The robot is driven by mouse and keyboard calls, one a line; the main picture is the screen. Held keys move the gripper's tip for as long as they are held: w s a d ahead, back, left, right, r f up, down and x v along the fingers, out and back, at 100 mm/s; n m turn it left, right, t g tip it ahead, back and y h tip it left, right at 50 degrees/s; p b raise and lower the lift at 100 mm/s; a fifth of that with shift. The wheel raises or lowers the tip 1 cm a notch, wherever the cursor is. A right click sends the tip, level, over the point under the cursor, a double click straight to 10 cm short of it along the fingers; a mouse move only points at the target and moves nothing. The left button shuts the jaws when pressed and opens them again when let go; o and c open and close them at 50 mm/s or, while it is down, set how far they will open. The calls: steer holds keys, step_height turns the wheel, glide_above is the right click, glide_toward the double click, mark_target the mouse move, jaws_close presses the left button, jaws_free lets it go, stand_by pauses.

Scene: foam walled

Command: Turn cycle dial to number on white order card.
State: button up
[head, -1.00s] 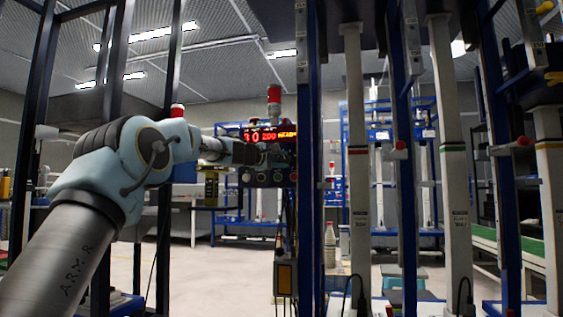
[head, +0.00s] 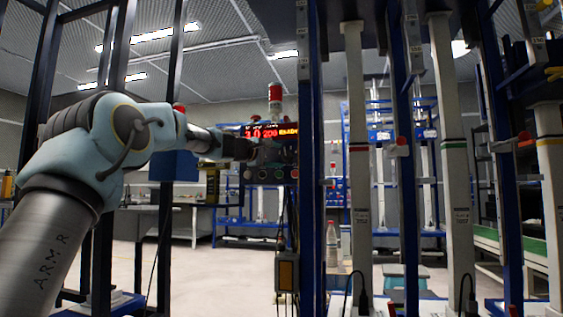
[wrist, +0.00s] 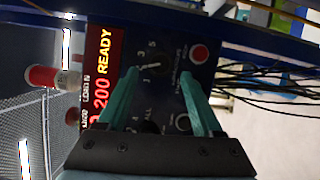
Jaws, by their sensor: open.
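The dark control box shows in the wrist view (wrist: 172,38), turned sideways. A small dial (wrist: 152,68) with a pale pointer and printed numbers around it lies just beyond and between my fingertips. My gripper (wrist: 160,74) is open, with its two teal fingers apart and nothing between them. In the head view, my gripper (head: 268,153) is in front of the same box, below its red display (head: 272,131). The display reads READY and 200. I cannot make out a white order card in either view. Whether the fingers touch the panel is unclear.
A red button (wrist: 200,53) is beside the dial, close to one fingertip. A red beacon (head: 275,92) stands on the box. Blue posts (head: 309,200) and pale columns (head: 360,190) stand to the right. Black cables (wrist: 265,80) hang beside the panel.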

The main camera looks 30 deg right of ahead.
steer(key=b+v, duration=0.1)
steer(key=v, duration=0.6)
steer(key=shift+b, duration=0.4)
steer(key=s+a+f+m+g+y+p, duration=0.1)
steer(key=a+f+y, duration=0.2)
steer(key=a+f, duration=0.5)
steer(key=s+a+f+m+y+p, duration=0.15)
steer(key=a+f+y, duration=0.3)
steer(key=f, duration=0.75)
steer(key=s+a+f+m+g+y+p, duration=0.1)
steer(key=s+a+f+y, duration=0.15)
steer(key=a+f, duration=0.65)
steer(key=s+a+f+m+g+y+p, duration=0.2)
steer(key=s+a+f+m+g+y, duration=0.3)
steer(key=s+a+f, duration=1.4)
step_height(320, 180, up, 40)
steer(key=a+n+y+p, duration=0.1)
steer(key=a+p, duration=0.1)
steer(key=p, duration=3.6)
steer(key=shift+s+t, duration=0.3)
steer(key=shift+t, duration=0.1)
